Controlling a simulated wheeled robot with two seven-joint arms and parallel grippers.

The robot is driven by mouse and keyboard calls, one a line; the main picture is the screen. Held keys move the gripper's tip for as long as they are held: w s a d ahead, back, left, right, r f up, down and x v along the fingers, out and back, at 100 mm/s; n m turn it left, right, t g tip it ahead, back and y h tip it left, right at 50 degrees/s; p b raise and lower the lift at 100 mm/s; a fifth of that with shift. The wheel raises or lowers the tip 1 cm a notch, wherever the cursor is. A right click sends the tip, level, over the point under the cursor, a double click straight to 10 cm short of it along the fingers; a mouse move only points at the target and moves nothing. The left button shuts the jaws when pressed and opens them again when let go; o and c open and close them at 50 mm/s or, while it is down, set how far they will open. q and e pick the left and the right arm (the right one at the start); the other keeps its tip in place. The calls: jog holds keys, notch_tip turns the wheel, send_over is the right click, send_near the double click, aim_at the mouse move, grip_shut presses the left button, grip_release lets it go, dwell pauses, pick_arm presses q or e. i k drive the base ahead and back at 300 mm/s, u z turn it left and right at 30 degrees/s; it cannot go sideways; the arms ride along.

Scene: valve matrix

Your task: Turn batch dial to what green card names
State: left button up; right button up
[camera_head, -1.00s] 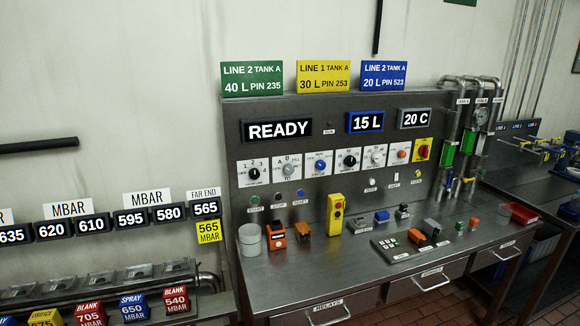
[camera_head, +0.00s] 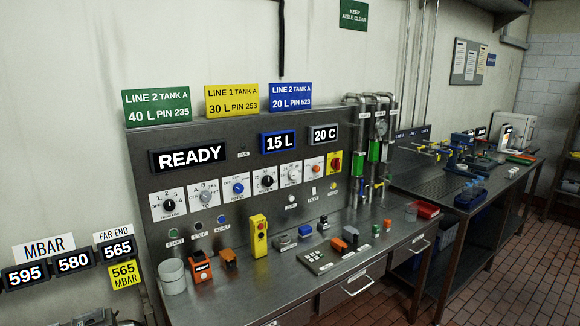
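The green card (camera_head: 156,107) stands on top of the panel at the left and reads LINE 2 TANK A, 40 L, PIN 235. A yellow card (camera_head: 231,100) reads LINE 1 TANK A, 30 L, PIN 253. A blue card (camera_head: 291,96) reads LINE 2 TANK A, 20 L, PIN 523. Below the displays is a row of dials: a black knob (camera_head: 169,205), a grey knob (camera_head: 205,196), a blue knob (camera_head: 237,188), another black knob (camera_head: 267,181) and a pale knob (camera_head: 293,174). Their small labels are too blurred to tell which is the batch dial. Neither gripper is in view.
The steel bench (camera_head: 230,290) holds a yellow pendant (camera_head: 258,236), orange devices, a grey cylinder (camera_head: 172,277) and a keypad (camera_head: 319,260). Pipes (camera_head: 373,150) rise at the panel's right. Tiled floor lies right.

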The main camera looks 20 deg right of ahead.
aim_at(292, 174)
jog(key=k, duration=1.15)
jog(key=z, duration=1.45)
jog(key=i, duration=0.95)
jog(key=z, duration=0.4)
jog(key=i, duration=1.4)
jog(key=u, duration=0.9)
